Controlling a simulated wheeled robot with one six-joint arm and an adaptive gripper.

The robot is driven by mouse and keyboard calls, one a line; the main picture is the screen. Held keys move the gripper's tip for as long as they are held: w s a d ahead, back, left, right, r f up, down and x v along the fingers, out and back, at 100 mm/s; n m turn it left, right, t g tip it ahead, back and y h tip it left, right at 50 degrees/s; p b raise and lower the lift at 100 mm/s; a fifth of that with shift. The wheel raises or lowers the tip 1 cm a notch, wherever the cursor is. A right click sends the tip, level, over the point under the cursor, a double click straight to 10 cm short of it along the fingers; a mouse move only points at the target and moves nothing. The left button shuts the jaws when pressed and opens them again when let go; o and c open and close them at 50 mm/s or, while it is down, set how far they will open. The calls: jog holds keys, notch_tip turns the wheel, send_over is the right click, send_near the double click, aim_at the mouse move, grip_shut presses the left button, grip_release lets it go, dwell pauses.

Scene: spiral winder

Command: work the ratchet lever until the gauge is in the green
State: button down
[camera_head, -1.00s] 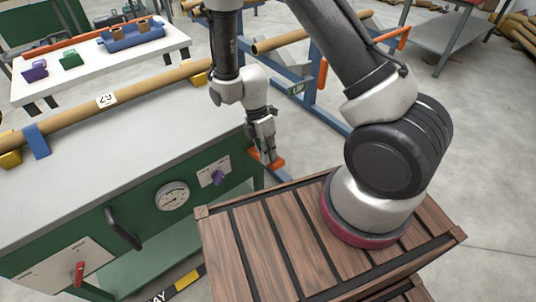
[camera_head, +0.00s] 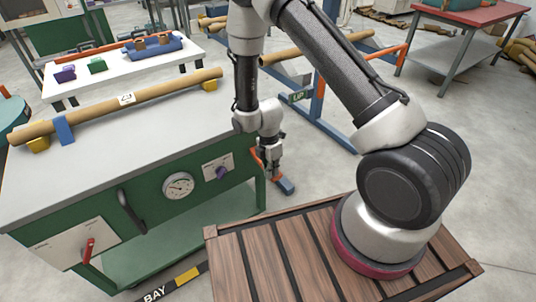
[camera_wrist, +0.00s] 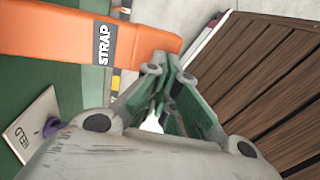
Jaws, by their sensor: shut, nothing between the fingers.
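An orange bar marked STRAP (camera_wrist: 95,42) fills the upper left of the wrist view. In the head view, an orange lever (camera_head: 255,157) shows at the right end of the green bench. My gripper (camera_head: 274,168) is shut and empty beside it, fingers pointing down. The wrist view shows my closed fingers (camera_wrist: 162,75) close to the bar's end; whether they touch is unclear. The round white gauge (camera_head: 179,186) is on the bench front. Its needle and coloured zones are too small to read.
The bench (camera_head: 110,150) front carries a purple knob (camera_head: 222,172), a black handle (camera_head: 126,210) and a red lever (camera_head: 88,250). A cardboard tube (camera_head: 110,105) lies on top. A slatted wooden crate (camera_head: 260,255) stands in front, near my arm. Blue-and-orange racking stands behind.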

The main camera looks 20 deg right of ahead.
jog(key=shift+s+f, duration=0.15)
jog(key=shift+f, duration=1.2)
